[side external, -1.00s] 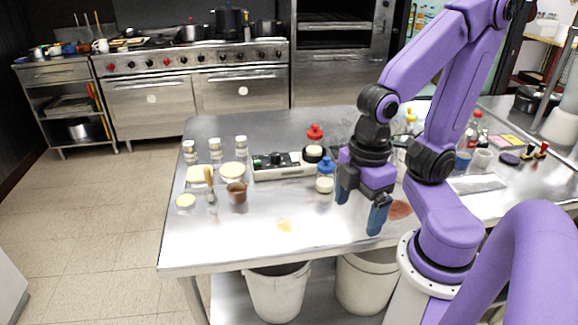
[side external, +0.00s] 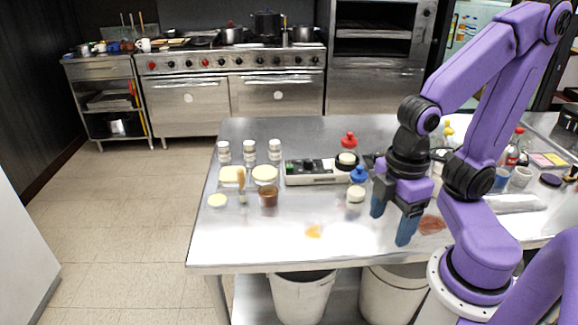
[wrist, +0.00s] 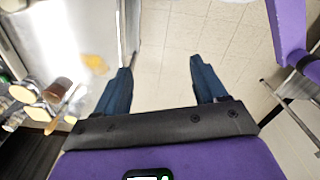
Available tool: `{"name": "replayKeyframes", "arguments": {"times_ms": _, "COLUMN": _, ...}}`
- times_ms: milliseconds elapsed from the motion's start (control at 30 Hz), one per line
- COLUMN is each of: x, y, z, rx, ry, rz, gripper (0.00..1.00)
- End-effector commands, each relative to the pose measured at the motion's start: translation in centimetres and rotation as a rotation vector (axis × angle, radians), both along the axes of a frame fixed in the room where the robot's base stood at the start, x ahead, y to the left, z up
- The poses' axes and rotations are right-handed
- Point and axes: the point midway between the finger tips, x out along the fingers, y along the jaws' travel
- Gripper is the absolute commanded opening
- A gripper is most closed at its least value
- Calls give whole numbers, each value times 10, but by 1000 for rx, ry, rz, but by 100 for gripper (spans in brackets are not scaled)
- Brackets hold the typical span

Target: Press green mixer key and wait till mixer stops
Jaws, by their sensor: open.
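A low, long pale device with a dark top and dark round parts (side external: 315,171) lies towards the back of the steel table, left of my gripper. It may be the mixer; a small green patch shows near its left end, but I cannot tell whether that is the key. Whether anything is running I cannot tell. My gripper (side external: 392,223) is open and empty, pointing down over the table's front right part, to the right of a blue-capped jar (side external: 356,193). In the wrist view, my gripper (wrist: 160,67) has its fingers wide apart with only floor between them.
White-lidded jars (side external: 249,151) stand at the back left of the table. A brown cup (side external: 268,197) and yellow-topped containers (side external: 264,174) stand in front of them. A red-capped bottle (side external: 348,141) is behind the device.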

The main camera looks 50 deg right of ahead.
Motion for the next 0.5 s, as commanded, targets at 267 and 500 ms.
{"name": "replayKeyframes", "arguments": {"times_ms": 267, "x": 0, "y": 0, "z": 0, "rx": 0, "ry": 0, "rz": 0, "gripper": 0}}
{"name": "replayKeyframes", "arguments": {"times_ms": 500, "x": 0, "y": 0, "z": 0, "rx": 0, "ry": 0, "rz": 0, "gripper": 0}}
